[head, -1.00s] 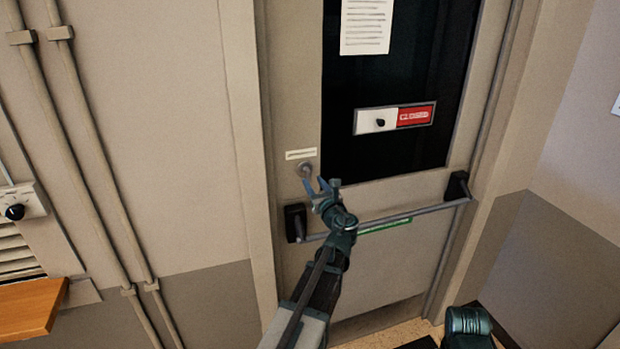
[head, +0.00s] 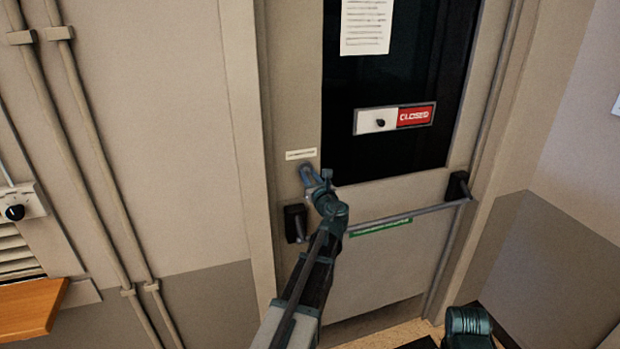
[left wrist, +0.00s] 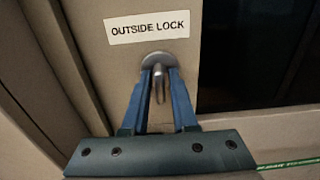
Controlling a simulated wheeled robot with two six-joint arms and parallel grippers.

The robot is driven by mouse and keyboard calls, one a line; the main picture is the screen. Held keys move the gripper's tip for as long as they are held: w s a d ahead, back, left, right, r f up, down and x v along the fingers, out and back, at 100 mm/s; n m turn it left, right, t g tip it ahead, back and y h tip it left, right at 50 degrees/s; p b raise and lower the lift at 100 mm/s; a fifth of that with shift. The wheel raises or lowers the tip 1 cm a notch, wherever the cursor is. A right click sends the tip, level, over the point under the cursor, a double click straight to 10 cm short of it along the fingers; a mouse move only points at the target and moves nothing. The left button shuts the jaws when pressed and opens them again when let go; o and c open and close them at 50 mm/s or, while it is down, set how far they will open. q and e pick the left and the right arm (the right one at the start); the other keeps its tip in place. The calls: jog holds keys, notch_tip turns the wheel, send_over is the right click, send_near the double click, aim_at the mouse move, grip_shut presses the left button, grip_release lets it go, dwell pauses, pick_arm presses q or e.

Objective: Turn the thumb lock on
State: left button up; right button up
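The thumb lock is a small metal turn piece on a round plate, on the door's left stile. It shows in the left wrist view (left wrist: 158,84) under a label reading "OUTSIDE LOCK" (left wrist: 147,27). The turn piece points roughly up and down. My left gripper (left wrist: 160,88) has its blue fingers close on either side of the turn piece and looks shut on it. In the head view the left gripper (head: 310,177) is at the lock, below the white label (head: 300,154), and hides most of it. My right gripper is not in view.
A push bar (head: 410,215) crosses the door just right of and below my left gripper, with a black end bracket (head: 296,223). A sliding sign reading "CLOSED" (head: 415,117) is on the dark window. A wooden ledge (head: 30,306) stands at far left.

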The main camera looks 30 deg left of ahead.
pick_arm(q)
grip_shut()
jog(key=m, duration=0.6)
jog(key=shift+m, duration=0.3)
jog(key=m, duration=0.6)
jog(key=shift+o, duration=1.7)
grip_release()
jog(key=v, duration=0.9)
